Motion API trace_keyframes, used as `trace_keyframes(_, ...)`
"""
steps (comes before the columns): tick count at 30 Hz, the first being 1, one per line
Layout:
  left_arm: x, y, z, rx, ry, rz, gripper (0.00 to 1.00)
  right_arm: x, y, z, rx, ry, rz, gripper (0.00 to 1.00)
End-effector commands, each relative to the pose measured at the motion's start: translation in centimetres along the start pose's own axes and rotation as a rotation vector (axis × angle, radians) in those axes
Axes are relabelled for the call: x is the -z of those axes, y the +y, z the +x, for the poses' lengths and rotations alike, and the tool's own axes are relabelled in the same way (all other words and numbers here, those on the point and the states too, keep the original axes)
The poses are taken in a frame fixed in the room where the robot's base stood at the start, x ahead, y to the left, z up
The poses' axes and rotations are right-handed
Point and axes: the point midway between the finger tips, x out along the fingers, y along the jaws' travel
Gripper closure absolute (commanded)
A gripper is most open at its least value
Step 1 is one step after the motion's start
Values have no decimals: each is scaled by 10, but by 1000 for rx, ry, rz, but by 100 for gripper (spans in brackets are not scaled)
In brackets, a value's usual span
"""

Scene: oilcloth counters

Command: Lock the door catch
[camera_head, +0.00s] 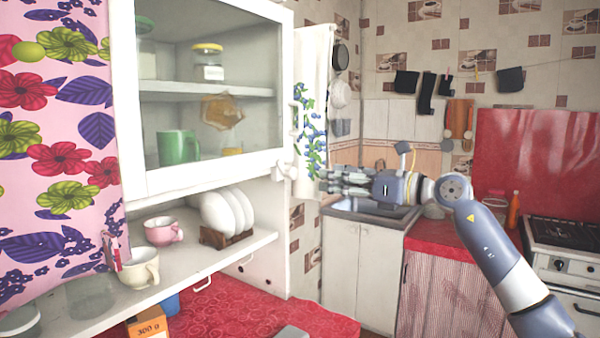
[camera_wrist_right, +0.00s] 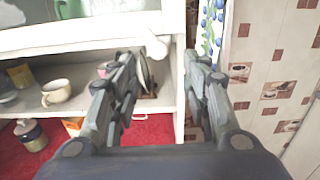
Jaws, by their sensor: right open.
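The white cabinet door (camera_head: 210,90) has a glass pane and looks shut. The door catch (camera_head: 285,170) is a small white piece at its lower right corner. In the right wrist view the catch (camera_wrist_right: 156,46) shows just beyond my fingertips, roughly between them. My right gripper (camera_head: 326,180) points left toward the catch, a little to its right and apart from it. In the right wrist view the gripper (camera_wrist_right: 160,65) is open with nothing between its fingers. Whether the catch is turned locked is too small to tell. My left gripper is not in view.
Below the door, an open shelf holds white plates (camera_head: 228,212), a pink cup (camera_head: 163,231) and a cream cup (camera_head: 138,267). A flowered curtain (camera_head: 60,150) hangs at left. A blue-patterned towel (camera_head: 310,110) hangs beside the cabinet. A sink (camera_head: 370,208) lies behind my right arm.

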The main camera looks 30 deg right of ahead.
Motion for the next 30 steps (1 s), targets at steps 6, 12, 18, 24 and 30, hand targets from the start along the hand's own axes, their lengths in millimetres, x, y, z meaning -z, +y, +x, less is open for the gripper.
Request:
trace_keyframes(6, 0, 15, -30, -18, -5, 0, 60, -8, 2, 44, -5, -4, 6, 57)
trace_keyframes(12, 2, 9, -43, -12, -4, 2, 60, -5, 1, 74, -3, -4, 6, 57)
trace_keyframes(18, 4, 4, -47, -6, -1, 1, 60, -2, 1, 89, -2, -2, 4, 57)
trace_keyframes(24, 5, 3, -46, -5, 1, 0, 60, 0, 1, 90, -2, -1, 3, 57)
trace_keyframes(30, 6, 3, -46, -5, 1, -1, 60, -1, 1, 90, -2, -2, 4, 82)
